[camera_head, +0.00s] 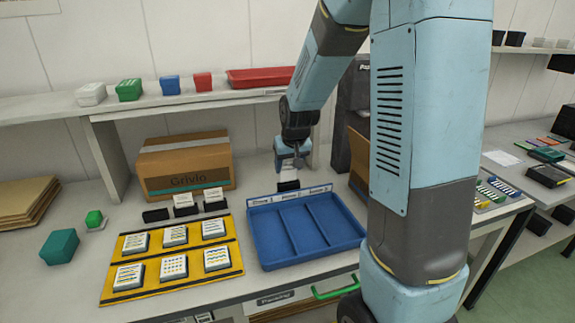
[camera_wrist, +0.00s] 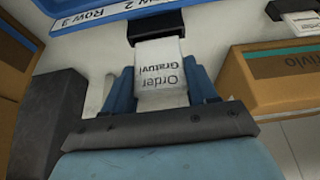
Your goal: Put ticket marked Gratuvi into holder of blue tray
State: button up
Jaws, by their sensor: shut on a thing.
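The ticket marked Gratuvi (camera_wrist: 160,72) is a small white card reading "Order Gratuvi". My gripper (camera_wrist: 163,88) is shut on it, with one blue finger at each side. The card's far end meets a black holder (camera_wrist: 158,26) beside the blue tray's labelled edge, near "Row 2"; I cannot tell how deep it sits. In the head view, my gripper (camera_head: 291,160) is behind the blue tray (camera_head: 262,262), with the white ticket (camera_head: 288,174) below it and the black holder (camera_head: 288,185) under that. The tray's compartments look empty.
A cardboard box (camera_head: 186,165) stands to the left, with two tickets (camera_head: 183,200) in black holders before it and an empty black holder (camera_head: 155,215) alongside. A yellow tray (camera_head: 154,253) holds several labelled items. A dark upright object (camera_head: 342,115) stands close right of my gripper.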

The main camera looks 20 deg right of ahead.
jog(key=shift+f, duration=1.3)
dwell(1.4)
jog(key=o, duration=1.1)
jog(key=v, duration=1.3)
jog(key=shift+s+r, duration=0.2)
jog(key=shift+r, duration=0.1)
